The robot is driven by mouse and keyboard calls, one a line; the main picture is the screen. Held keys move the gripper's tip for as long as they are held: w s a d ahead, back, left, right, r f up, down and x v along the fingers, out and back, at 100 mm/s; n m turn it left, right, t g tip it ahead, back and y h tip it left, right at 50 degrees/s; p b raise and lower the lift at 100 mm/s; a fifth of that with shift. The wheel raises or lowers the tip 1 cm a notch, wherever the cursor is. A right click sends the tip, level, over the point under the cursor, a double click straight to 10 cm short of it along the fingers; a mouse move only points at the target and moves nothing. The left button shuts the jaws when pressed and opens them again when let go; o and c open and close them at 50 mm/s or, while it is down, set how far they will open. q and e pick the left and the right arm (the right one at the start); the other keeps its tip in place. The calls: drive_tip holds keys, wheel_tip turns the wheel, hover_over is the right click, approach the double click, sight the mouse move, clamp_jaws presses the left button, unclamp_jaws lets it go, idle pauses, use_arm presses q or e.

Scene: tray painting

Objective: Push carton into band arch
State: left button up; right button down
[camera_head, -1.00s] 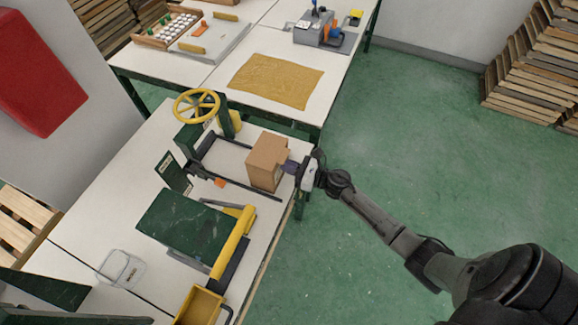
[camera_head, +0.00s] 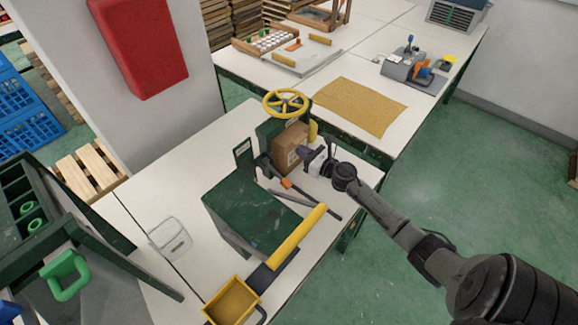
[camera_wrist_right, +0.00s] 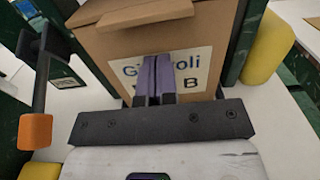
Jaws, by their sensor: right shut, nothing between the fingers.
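A brown cardboard carton (camera_head: 288,146) stands upright on the white table in the head view, close in front of the dark green machine frame with the yellow handwheel, the band arch (camera_head: 268,132). My right gripper (camera_head: 304,153) is at the carton's near right side. In the right wrist view its purple fingers (camera_wrist_right: 154,80) are shut with nothing between them, against or very close to the labelled face of the carton (camera_wrist_right: 190,40). Green arch posts (camera_wrist_right: 240,45) show beside the carton there. How deep the carton sits in the arch is partly hidden. My left gripper is not in view.
A yellow handwheel (camera_head: 285,103) tops the arch. A dark green block (camera_head: 255,212) with a yellow bar (camera_head: 298,236) stands in front. A yellow bin (camera_head: 232,301) sits at the table's near edge.

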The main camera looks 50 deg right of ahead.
drive_tip(key=shift+w, duration=0.3)
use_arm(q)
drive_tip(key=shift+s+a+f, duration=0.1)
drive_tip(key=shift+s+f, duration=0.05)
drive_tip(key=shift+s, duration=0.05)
use_arm(e)
drive_tip(key=shift+s, duration=0.45)
drive_tip(key=s, duration=1.1)
drive_tip(key=shift+s, duration=0.35)
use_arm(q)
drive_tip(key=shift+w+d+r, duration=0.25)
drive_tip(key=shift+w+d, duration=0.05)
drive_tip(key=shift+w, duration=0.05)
use_arm(e)
drive_tip(key=shift+s, duration=0.7)
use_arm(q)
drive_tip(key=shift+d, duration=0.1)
use_arm(e)
drive_tip(key=shift+m, duration=0.3)
